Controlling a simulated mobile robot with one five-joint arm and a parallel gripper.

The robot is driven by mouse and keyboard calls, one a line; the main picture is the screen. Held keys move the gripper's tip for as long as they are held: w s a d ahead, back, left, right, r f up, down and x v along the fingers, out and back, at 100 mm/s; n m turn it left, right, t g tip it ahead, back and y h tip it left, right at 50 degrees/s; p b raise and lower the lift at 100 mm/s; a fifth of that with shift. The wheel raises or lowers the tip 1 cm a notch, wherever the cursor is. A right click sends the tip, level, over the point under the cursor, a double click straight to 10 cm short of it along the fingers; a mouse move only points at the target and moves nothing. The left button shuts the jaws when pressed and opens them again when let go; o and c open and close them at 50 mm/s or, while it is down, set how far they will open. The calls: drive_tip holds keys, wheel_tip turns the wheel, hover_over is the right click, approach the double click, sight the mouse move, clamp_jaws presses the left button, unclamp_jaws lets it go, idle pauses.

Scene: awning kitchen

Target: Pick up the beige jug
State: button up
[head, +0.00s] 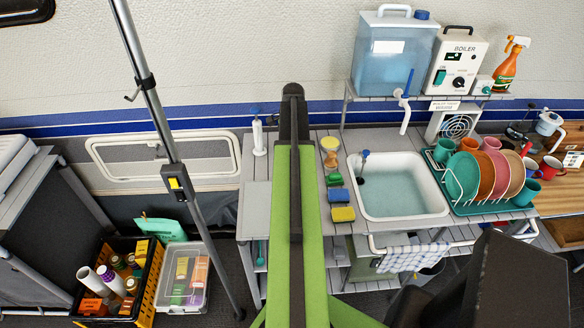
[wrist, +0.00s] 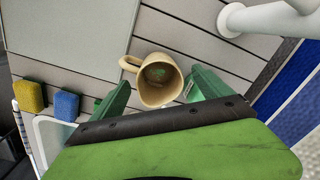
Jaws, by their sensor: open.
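The beige jug (wrist: 158,82) stands on the grey slatted worktop in the wrist view. I look down into its open mouth, and its handle points left. My gripper (wrist: 160,92) is open, with one green finger on each side of the jug. The right finger appears close to the jug's side; I cannot tell whether it touches. The left finger shows a small gap. In the head view the jug (head: 329,146) shows just right of my green arm, and my fingers are hidden.
Yellow (wrist: 28,96) and blue (wrist: 66,105) sponges lie left of the jug in the wrist view. A white pump (head: 258,137) stands near the wall. The sink (head: 402,187) and a loaded dish rack (head: 468,209) are to the right in the head view.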

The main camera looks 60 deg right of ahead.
wheel_tip(320, 180, down, 2)
drive_tip(key=shift+f+b, duration=0.25)
drive_tip(key=shift+b, duration=0.3)
drive_tip(key=shift+r, duration=0.2)
drive_tip(key=c, duration=1.6)
drive_tip(key=shift+o, duration=0.2)
